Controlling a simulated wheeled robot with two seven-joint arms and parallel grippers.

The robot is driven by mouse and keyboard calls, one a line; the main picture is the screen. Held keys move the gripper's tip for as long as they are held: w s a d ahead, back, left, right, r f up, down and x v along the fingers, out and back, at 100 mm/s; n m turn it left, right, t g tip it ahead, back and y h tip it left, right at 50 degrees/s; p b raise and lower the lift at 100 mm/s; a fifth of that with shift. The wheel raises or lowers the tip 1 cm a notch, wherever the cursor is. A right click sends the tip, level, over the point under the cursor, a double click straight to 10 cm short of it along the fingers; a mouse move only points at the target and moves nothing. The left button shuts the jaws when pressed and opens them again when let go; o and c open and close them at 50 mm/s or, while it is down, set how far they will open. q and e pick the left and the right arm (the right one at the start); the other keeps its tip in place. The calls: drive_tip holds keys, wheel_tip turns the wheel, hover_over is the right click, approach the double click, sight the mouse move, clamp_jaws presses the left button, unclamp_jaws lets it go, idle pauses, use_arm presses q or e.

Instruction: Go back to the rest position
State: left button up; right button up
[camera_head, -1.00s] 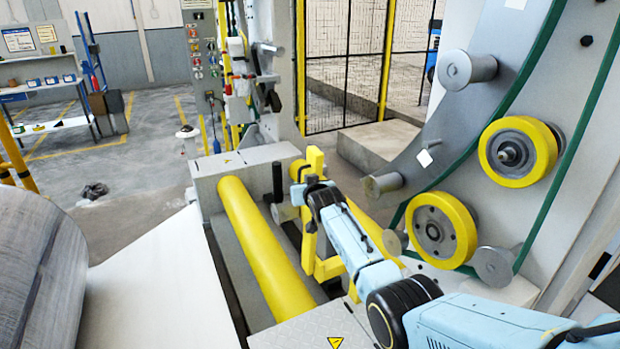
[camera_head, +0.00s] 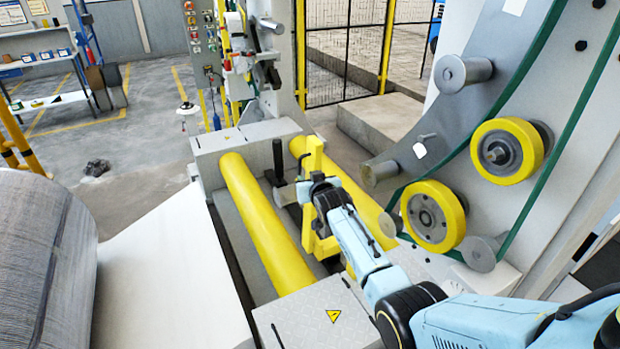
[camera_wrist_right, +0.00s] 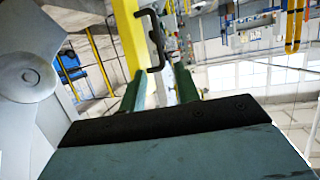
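My right gripper (camera_head: 290,194) is at the end of the blue arm, beside the yellow upright bracket (camera_head: 314,190) between the rollers. In the right wrist view its two green-grey fingers (camera_wrist_right: 160,84) stand apart with nothing held between them. A black crank-shaped handle (camera_wrist_right: 156,38) shows beyond the fingertips, beside a yellow post (camera_wrist_right: 128,35); whether it touches them I cannot tell. In the head view an upright black handle (camera_head: 278,158) stands behind the gripper. My left gripper is not in view.
Long yellow rollers (camera_head: 262,220) lie in the machine bed. A large ring frame with yellow wheels (camera_head: 432,215) and a green belt stands at right, close to my right arm. A big grey coil (camera_head: 45,260) is at left, beside a white sloping surface (camera_head: 165,270). Open floor lies behind.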

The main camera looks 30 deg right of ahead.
idle(0.3)
drive_tip(key=s+a+f+n+g+y+b, duration=0.1)
drive_tip(key=s+a+f+g+b, duration=0.15)
drive_tip(key=s+f, duration=0.8)
drive_tip(key=s+a+f+n+g+b, duration=0.1)
drive_tip(key=s+a+f+g+b, duration=0.35)
drive_tip(key=f, duration=1.15)
drive_tip(key=s+d+f+n+t+y+b, duration=0.1)
drive_tip(key=s+f+b, duration=0.1)
drive_tip(key=s+f, duration=0.95)
drive_tip(key=s+a+f+g+b, duration=0.1)
drive_tip(key=s+f+g+b, duration=0.1)
drive_tip(key=s+f, duration=0.6)
drive_tip(key=s+a+f+n+g+b, duration=0.1)
drive_tip(key=s+f, duration=0.7)
drive_tip(key=s, duration=0.9)
drive_tip(key=s+a+f+n+g+y+b, duration=0.1)
drive_tip(key=s+f+g+b, duration=0.3)
drive_tip(key=s+f, duration=0.4)
drive_tip(key=s+a+b, duration=0.1)
drive_tip(key=s, duration=0.4)
drive_tip(key=shift+s+a+f, duration=0.3)
drive_tip(key=shift+s+a, duration=0.05)
